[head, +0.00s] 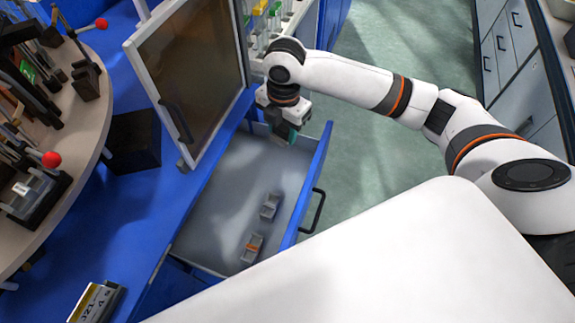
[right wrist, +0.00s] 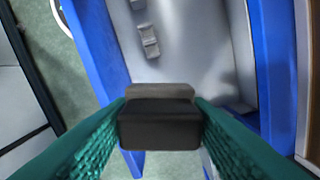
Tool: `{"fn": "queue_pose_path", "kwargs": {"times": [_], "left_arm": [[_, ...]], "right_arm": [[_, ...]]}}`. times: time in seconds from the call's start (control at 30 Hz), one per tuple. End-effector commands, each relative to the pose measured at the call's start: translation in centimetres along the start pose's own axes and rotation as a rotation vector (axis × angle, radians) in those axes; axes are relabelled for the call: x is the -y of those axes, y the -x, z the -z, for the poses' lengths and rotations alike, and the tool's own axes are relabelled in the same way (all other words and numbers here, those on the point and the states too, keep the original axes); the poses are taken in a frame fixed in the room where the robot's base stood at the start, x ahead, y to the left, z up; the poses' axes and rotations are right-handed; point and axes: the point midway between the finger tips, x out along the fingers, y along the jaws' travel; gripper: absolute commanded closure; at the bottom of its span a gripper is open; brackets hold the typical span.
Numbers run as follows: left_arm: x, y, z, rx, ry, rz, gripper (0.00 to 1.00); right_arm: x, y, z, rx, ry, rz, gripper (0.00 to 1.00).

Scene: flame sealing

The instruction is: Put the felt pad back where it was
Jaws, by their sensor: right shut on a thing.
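My right gripper (head: 284,134) hangs over the far end of the open drawer (head: 215,215), close to its blue front. In the right wrist view its teal fingers are shut on the felt pad (right wrist: 160,130), a dark block with a greyer layer along its far edge. The pad is hardly visible in the head view, hidden by the gripper. In the wrist view it appears above the end of the drawer, though its exact height cannot be told. My left gripper is not in view.
Two small grey holders (head: 270,206) (head: 251,248) stand in the drawer, the nearer with an orange part. The drawer floor around them is clear. A framed dark panel (head: 190,75) stands upright left of the drawer. A round rack (head: 85,150) with tools fills the left.

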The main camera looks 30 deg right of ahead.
Motion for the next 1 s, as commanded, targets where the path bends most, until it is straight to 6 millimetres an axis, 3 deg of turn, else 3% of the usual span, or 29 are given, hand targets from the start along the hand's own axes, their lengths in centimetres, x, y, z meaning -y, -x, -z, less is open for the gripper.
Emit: {"fn": "queue_pose_path", "kwargs": {"times": [0.03, 0.1, 0.5, 0.7, 1.0], "left_arm": [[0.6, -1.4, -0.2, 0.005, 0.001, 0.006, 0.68], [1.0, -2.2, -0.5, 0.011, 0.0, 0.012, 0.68], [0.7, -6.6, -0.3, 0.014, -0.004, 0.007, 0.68], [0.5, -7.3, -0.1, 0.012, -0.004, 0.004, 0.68], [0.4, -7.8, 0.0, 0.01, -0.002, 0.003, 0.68]], "right_arm": [[0.2, -1.9, 0.4, 0.001, 0.11, -0.002, 0.77], [0.5, -3.4, 1.0, 0.0, 0.285, -0.004, 0.77], [1.6, -11.4, 4.0, 0.0, 1.198, -0.025, 0.77], [1.6, -13.1, 4.7, 0.005, 1.418, -0.032, 0.77], [1.5, -17.9, 4.9, 0.008, 1.461, -0.035, 0.77]]}}
